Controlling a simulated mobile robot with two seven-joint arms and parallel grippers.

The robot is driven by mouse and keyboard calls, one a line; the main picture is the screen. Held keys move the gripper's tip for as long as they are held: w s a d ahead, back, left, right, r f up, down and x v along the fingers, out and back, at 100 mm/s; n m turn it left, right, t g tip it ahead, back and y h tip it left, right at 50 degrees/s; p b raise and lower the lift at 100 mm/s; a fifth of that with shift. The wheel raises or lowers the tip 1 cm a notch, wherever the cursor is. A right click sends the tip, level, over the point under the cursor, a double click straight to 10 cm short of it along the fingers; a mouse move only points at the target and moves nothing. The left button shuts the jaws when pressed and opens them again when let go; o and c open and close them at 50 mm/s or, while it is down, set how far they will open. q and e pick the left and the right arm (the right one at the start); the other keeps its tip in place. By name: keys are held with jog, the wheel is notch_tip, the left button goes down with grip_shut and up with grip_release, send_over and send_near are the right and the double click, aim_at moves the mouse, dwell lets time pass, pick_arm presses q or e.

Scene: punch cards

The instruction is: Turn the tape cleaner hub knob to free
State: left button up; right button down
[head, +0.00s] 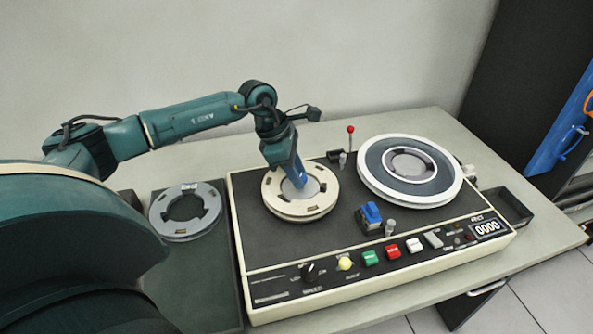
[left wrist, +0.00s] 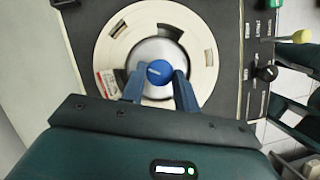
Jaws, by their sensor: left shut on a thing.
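The tape cleaner (head: 400,245) is a cream-framed, dark-topped machine on the table. A cream reel (head: 290,215) sits on its left hub. In the left wrist view, the blue hub knob (left wrist: 159,72) stands at the centre of this reel (left wrist: 115,45), above a silver hub disc (left wrist: 160,50). My left gripper (head: 298,182) reaches down to the hub from above. In the left wrist view its two blue fingers (left wrist: 160,84) are on either side of the knob, shut on it. The fingers hide the knob in the head view. My right gripper is not in view.
A grey-white reel (head: 409,170) sits on the right hub. A loose grey ring (head: 186,211) lies left of the machine. A red-tipped lever (head: 350,130), a blue block (head: 370,215) and front buttons (head: 369,258) stand up from the machine. A dark tray (head: 505,208) is at right.

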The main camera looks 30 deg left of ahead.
pick_arm(q)
jog(key=n+t+b, duration=0.1)
jog(key=n, duration=0.2)
jog(key=shift+s+f, duration=0.1)
jog(key=n+t+y+b, duration=0.1)
jog(key=n, duration=0.1)
jog(key=shift+d+n+b, duration=0.15)
jog(key=shift+n+b, duration=0.15)
jog(key=shift+n, duration=0.1)
jog(key=n+y+b, duration=0.1)
jog(key=n, duration=0.1)
jog(key=shift+s+d+n+b, duration=0.1)
jog(key=shift+d+n+b, duration=0.05)
jog(key=shift+n+b, duration=0.25)
jog(key=shift+n+t+y+b, duration=0.3)
jog(key=shift+n+y+b, duration=0.35)
jog(key=shift+n, duration=0.55)
jog(key=shift+d+n+y+b, duration=0.1)
jog(key=shift+n+y+b, duration=0.15)
jog(key=shift+n+b, duration=0.4)
jog(key=shift+n, duration=0.45)
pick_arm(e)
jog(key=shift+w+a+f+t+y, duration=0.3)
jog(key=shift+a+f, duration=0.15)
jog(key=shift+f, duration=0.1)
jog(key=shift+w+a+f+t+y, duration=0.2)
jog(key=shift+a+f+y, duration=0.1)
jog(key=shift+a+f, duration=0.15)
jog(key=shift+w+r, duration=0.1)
